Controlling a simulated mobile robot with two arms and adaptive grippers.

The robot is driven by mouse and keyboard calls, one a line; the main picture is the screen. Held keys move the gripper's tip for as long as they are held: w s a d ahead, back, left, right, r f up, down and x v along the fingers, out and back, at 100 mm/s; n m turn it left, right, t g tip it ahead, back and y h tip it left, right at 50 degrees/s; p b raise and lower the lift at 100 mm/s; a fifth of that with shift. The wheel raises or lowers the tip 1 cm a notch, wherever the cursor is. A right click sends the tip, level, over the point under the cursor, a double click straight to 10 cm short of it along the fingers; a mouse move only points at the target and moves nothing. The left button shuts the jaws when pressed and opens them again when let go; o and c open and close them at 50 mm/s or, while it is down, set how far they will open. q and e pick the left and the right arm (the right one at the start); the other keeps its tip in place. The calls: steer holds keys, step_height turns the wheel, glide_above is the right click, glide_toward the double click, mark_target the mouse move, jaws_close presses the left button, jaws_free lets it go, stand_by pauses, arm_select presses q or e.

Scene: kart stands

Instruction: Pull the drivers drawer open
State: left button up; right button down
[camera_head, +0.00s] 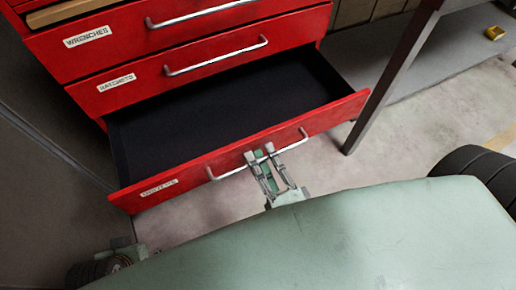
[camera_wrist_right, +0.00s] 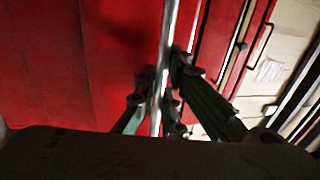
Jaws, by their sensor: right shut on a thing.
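The drivers drawer (camera_head: 330,119) is the lowest red drawer in view and stands pulled out, its dark inside looking empty. Its label (camera_head: 159,188) is too small to read surely. My right gripper (camera_head: 260,155) is shut on the drawer's silver handle (camera_head: 228,174), near the middle of the bar. In the right wrist view the handle (camera_wrist_right: 168,50) runs between the fingers of the gripper (camera_wrist_right: 158,105), with the red drawer front beside it. My left gripper does not show clearly in either view.
Above are the shut ratchets drawer (camera_head: 130,91) and wrenches drawer (camera_head: 120,42). A dark table leg (camera_head: 385,90) stands close to the open drawer's right end. A small yellow object (camera_head: 494,33) lies at the upper right. Bare floor (camera_head: 425,130) shows at the right.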

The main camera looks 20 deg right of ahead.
steer(key=c, duration=2.1)
jaws_free()
steer(key=s, duration=0.4)
steer(key=s+f, duration=0.1)
steer(key=s, duration=0.3)
steer(key=s+f, duration=0.1)
steer(key=s, duration=0.3)
steer(key=shift+d+f, duration=0.2)
